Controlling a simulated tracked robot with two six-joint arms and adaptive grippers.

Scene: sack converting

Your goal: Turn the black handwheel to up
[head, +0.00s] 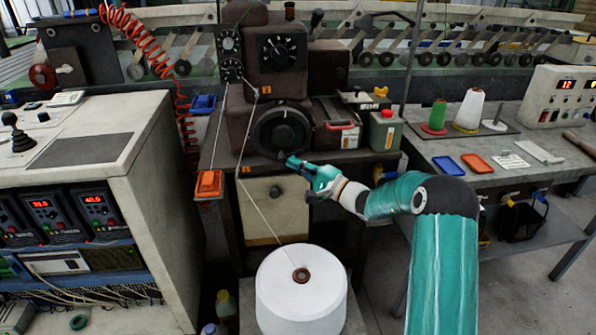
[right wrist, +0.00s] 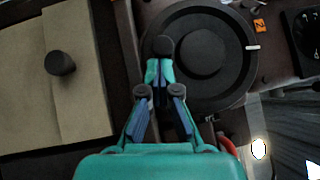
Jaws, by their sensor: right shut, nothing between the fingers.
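The black handwheel (head: 281,134) is mounted on the front of the dark brown machine. In the right wrist view the handwheel (right wrist: 215,56) shows a round dark knob (right wrist: 162,46) on its rim. My right gripper (head: 290,161) is at the wheel's lower edge in the head view. In the right wrist view its fingers (right wrist: 160,70) are shut with nothing between them, and their tips are right by the knob. I cannot tell whether they touch it. A white mark (right wrist: 253,47) sits beside the wheel's edge, opposite the knob. My left gripper is not in view.
A white yarn cone (head: 301,290) stands below the machine, with thread running up from it. A green canister (head: 385,131) stands right of the wheel. A beige panel (head: 272,211) with a knob is below the wheel.

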